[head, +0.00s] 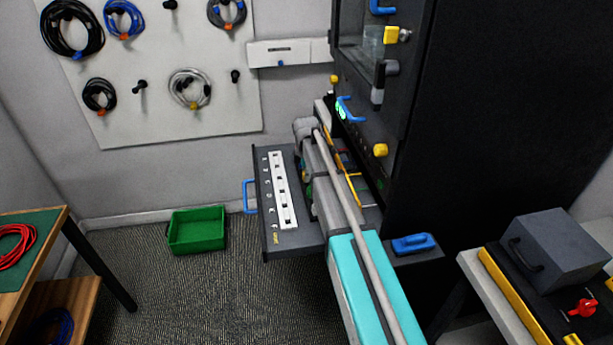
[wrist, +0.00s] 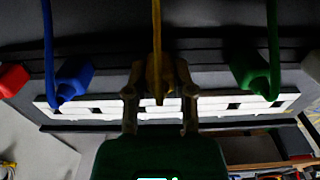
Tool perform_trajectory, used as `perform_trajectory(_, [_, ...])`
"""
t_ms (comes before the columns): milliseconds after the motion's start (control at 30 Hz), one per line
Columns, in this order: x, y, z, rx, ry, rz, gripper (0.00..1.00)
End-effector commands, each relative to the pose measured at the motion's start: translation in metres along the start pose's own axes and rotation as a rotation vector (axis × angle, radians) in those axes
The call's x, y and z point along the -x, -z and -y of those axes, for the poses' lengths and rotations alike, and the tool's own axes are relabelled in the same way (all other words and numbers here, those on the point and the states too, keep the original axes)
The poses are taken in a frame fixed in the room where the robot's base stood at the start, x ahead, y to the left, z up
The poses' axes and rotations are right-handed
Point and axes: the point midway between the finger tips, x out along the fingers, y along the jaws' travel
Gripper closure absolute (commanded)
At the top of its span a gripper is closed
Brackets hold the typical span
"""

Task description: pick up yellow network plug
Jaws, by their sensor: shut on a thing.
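In the wrist view, my gripper (wrist: 159,98) has its two fingers on either side of the yellow network plug (wrist: 158,76). It is shut on the plug, and the yellow cable runs up out of the picture. The plug's tip lies over the white port strip (wrist: 112,104); I cannot tell whether it sits in a port or is clear of it. In the head view, my arm reaches into the dark cabinet (head: 480,120) and hides the gripper and the plug.
A blue plug (wrist: 72,78) and a green plug (wrist: 250,72) flank my gripper, with a red plug (wrist: 12,78) farther left. A pulled-out shelf (head: 268,190) carries a white socket strip (head: 280,188). A green bin (head: 197,230) stands on the floor. Coiled cables hang on the wall board.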

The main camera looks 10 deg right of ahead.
Motion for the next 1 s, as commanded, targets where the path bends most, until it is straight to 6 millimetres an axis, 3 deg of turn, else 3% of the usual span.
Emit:
perform_trajectory(267, [0.009, 0.0, 0.0, 0.0, 0.0, 0.0, 1.0])
perform_trajectory(600, [0.038, 0.0, 0.001, 0.0, 0.0, 0.0, 1.0])
perform_trajectory(1000, [0.084, 0.0, 0.043, 0.0, 0.0, 0.0, 1.0])
